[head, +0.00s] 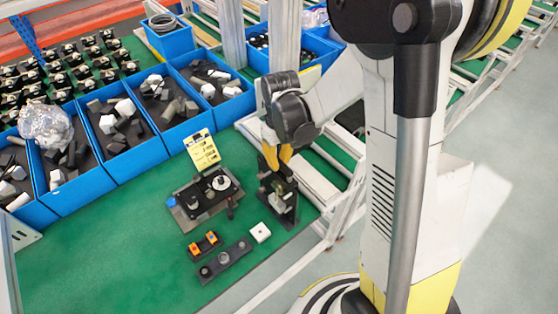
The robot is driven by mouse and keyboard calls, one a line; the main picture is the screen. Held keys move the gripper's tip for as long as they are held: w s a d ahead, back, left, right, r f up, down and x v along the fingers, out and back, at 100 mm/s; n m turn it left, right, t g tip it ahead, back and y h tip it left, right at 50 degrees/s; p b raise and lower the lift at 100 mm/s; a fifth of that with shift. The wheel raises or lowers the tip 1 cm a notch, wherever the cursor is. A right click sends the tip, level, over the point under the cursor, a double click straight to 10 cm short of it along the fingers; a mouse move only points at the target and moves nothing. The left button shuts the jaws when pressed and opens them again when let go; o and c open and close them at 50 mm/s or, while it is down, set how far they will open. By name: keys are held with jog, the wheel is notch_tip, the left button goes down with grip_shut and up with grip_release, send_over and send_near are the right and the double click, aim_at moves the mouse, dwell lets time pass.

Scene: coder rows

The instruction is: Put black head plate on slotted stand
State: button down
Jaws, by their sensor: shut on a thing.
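My gripper (277,160), with yellow fingers, points down at the right side of the green table. It is shut on a dark piece at its tips, which appears to be the black head plate (271,178). The fingers partly hide it. Directly below is a black upright stand (289,205), which appears to be the slotted stand, with a brassy part at its middle. Held piece and stand overlap in this view, and I cannot tell whether they touch or whether the plate sits in a slot.
A dark fixture plate (203,195) with a white disc lies left of the stand, a yellow card (202,150) behind it. Blue bins (130,166) line the back.

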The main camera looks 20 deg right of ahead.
jog(key=shift+f, duration=0.1)
dwell(0.6)
jog(key=c, duration=1.4)
grip_release()
notch_tip(320, 180, up, 12)
jog(key=shift+d, duration=0.1)
jog(key=shift+s+b, duration=0.1)
jog(key=shift+b, duration=0.2)
jog(key=s+f+m+t+b, duration=0.1)
jog(key=s+f+t+b, duration=0.1)
jog(key=s+f+b, duration=0.2)
jog(key=s+f+m+t+b, duration=0.1)
jog(key=s+f+b, duration=0.3)
jog(key=b, duration=0.4)
jog(key=s+a+f+m+t+b, duration=0.1)
jog(key=s+f+t+b, duration=0.3)
jog(key=b, duration=0.3)
jog(key=shift+s+f+m, duration=0.3)
jog(key=shift+s+f, duration=0.1)
jog(key=shift+f, duration=0.05)
